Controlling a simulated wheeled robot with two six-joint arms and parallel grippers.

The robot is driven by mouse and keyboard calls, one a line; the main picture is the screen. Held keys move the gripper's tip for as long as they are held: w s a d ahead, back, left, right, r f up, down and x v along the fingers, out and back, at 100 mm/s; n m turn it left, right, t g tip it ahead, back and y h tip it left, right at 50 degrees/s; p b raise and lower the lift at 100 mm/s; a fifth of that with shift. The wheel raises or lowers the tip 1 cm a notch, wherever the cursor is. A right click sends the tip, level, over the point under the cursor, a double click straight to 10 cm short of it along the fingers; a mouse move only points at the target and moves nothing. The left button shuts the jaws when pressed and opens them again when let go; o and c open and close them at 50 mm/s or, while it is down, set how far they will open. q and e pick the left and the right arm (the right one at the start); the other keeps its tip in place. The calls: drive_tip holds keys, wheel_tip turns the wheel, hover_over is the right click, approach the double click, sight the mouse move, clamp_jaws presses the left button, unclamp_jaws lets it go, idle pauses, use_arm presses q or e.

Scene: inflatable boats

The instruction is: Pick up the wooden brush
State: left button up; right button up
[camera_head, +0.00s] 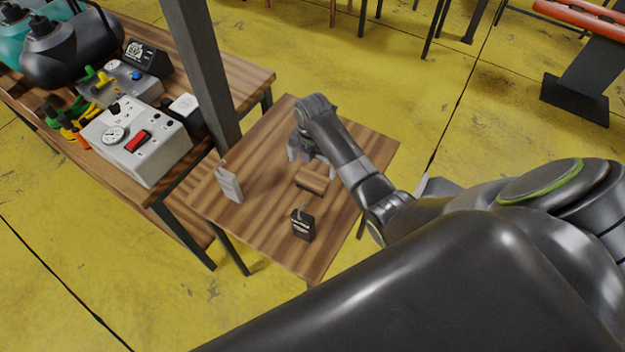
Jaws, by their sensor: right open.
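The wooden brush (312,180), a small brown block-like piece, lies on the small wooden table (262,230) near its middle. My right gripper (309,158) is over the table, just behind the brush in the head view. Its fingers point down and are open, with nothing seen between them. They look apart from the brush, though their exact height above the table is hard to tell. My left gripper is not in view.
On the same table, a grey tagged item (230,184) stands left of the brush and a black tagged item (302,224) in front. A dark post (203,75) rises at the table's left. Beyond it, a longer bench holds a white control box (137,143).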

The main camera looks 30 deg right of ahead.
sight(312, 178)
drive_tip(key=shift+s+a+f, duration=0.1)
drive_tip(key=shift+f, duration=0.25)
drive_tip(key=shift+f+p, duration=0.35)
drive_tip(key=shift+f, duration=0.35)
drive_tip(key=f, duration=0.3)
drive_tip(key=shift+s+a+f+p, duration=0.1)
drive_tip(key=shift+s+a+p, duration=0.05)
drive_tip(key=shift+s+p, duration=0.2)
drive_tip(key=shift+w+f, duration=0.1)
drive_tip(key=shift+f, duration=0.4)
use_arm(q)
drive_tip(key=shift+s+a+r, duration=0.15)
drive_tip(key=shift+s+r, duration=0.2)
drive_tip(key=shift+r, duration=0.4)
use_arm(e)
drive_tip(key=shift+f, duration=0.1)
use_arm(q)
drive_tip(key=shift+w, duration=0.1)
use_arm(e)
drive_tip(key=c, duration=0.7)
